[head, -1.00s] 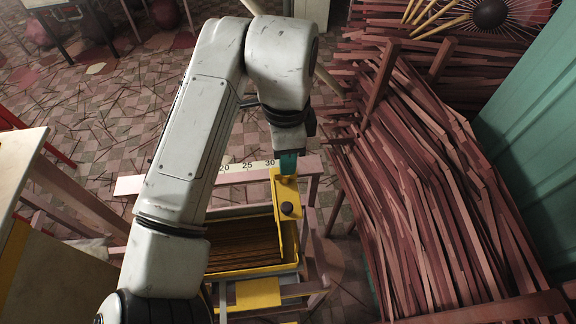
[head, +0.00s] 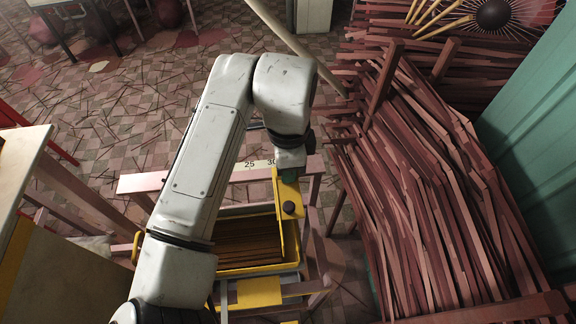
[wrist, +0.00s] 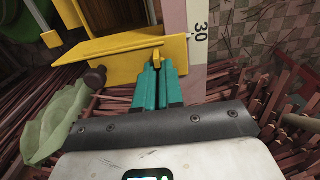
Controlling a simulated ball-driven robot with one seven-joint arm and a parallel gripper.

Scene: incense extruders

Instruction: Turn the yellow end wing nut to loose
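The yellow end wing nut (wrist: 156,58) shows as a small yellow tab at the edge of the yellow end plate (wrist: 118,44) in the wrist view. My gripper (wrist: 158,67) has teal fingers close together, with the tab between their tips. They appear shut on it. In the head view my gripper (head: 289,176) points down at the top of the yellow end plate (head: 279,230), and the wing nut itself is hidden there. A dark round knob (head: 290,208) sits on the plate, and it also shows in the wrist view (wrist: 96,76).
A pale rail with a number scale (head: 252,165) runs behind the yellow tray (head: 240,271) of brown sticks. Piled reddish sticks (head: 430,190) fill the right side. A pale table (head: 20,165) stands at left. A green leaf-like thing (wrist: 58,122) is left of my gripper.

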